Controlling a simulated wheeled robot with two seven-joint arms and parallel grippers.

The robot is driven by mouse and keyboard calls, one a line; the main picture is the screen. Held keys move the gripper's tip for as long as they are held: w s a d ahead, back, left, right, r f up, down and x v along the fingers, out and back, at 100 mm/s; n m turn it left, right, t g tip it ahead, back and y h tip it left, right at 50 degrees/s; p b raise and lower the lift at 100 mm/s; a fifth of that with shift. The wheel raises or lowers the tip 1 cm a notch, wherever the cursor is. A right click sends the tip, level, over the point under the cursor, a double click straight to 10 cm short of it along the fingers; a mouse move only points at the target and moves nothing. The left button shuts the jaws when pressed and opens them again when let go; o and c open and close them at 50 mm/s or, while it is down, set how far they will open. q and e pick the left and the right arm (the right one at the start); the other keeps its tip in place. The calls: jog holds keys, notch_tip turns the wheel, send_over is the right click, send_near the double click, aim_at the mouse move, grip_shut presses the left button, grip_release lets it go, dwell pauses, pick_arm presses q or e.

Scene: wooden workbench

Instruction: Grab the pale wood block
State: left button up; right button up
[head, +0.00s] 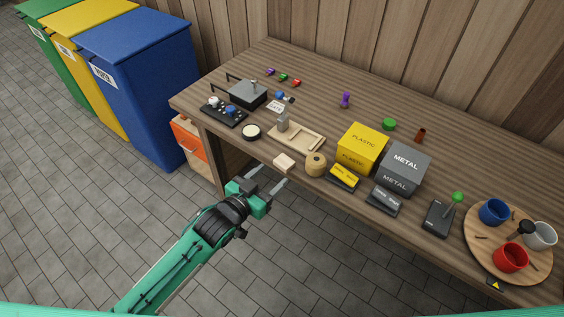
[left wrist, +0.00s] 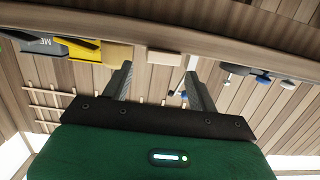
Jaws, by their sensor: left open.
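The pale wood block (head: 284,162) lies near the front edge of the workbench, left of a round wooden jar. It also shows in the left wrist view (left wrist: 164,59), beyond the fingertips and roughly between them. My left gripper (head: 268,177) is open and empty, just off the bench's front edge, with its fingers pointing toward the block. Its two fingers also show in the left wrist view (left wrist: 159,70). The gripper appears apart from the block. My right gripper is not in view.
The round wooden jar (head: 316,164) stands close to the block's right. Yellow (head: 362,148) and grey (head: 404,166) boxes stand further right. The bench front edge (head: 250,155) lies near the gripper.

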aim_at(282, 164)
pick_arm(q)
jog(key=x, duration=0.2)
jog(key=shift+w+d, duration=0.15)
jog(key=shift+w, duration=0.05)
jog(key=x, duration=0.5)
jog(key=shift+w+r, duration=0.15)
jog(key=shift+r, duration=0.05)
jog(key=c, duration=0.8)
